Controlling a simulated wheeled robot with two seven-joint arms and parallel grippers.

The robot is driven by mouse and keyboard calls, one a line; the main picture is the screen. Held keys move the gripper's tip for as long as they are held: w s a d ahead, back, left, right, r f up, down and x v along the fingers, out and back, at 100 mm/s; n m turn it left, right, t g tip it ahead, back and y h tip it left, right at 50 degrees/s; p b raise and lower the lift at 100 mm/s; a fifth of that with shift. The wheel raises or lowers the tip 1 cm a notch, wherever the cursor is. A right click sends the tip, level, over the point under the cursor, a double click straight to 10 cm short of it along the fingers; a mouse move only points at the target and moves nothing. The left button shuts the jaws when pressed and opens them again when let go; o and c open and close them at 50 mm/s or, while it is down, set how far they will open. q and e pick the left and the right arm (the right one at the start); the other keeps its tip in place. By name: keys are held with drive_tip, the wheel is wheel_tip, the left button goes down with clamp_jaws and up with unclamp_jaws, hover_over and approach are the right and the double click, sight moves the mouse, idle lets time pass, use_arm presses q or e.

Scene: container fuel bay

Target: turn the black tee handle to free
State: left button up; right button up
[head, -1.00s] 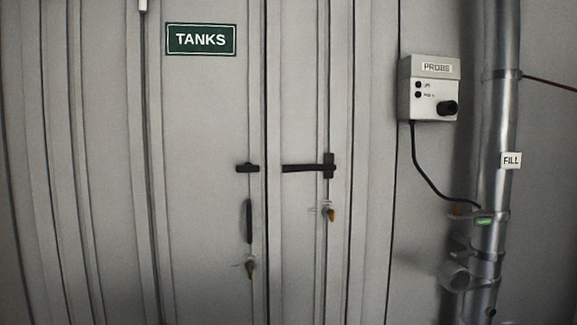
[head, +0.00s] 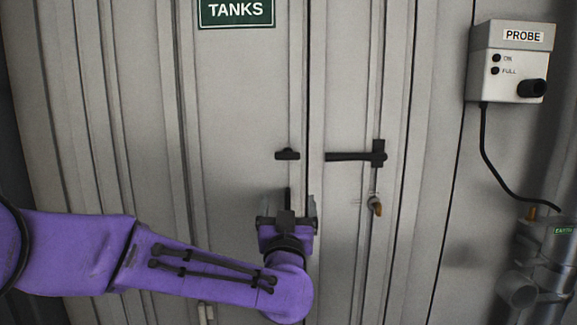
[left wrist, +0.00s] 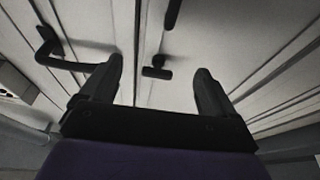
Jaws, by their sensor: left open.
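The black tee handle (head: 287,155) is on the left door leaf, beside the door seam, with its bar lying level in the head view. It also shows in the left wrist view (left wrist: 157,68), framed between the fingertips. My left gripper (head: 287,207) is open and empty, below the tee handle in the head view and apart from it. Its two fingers also show in the left wrist view (left wrist: 159,70). My right gripper is not in view.
A long black lever handle (head: 355,157) is on the right leaf, with a brass-coloured padlock (head: 375,206) below. A dark upright pull (head: 288,192) is partly hidden by my gripper. A PROBE box (head: 511,62) with a hanging cable and pipework stand at the right.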

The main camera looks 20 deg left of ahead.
use_arm(q)
drive_tip(key=y, duration=0.1)
approach(287, 156)
drive_tip(key=shift+t, duration=0.3)
drive_tip(key=p+x, duration=0.4)
drive_tip(key=x, duration=0.6)
drive_tip(key=shift+w+a+f, duration=0.1)
drive_tip(key=shift+w+f, duration=0.05)
drive_tip(key=shift+w, duration=0.05)
drive_tip(key=shift+w+a, duration=0.1)
drive_tip(key=shift+w, duration=0.25)
drive_tip(key=c, duration=1)
drive_tip(key=shift+o, duration=0.2)
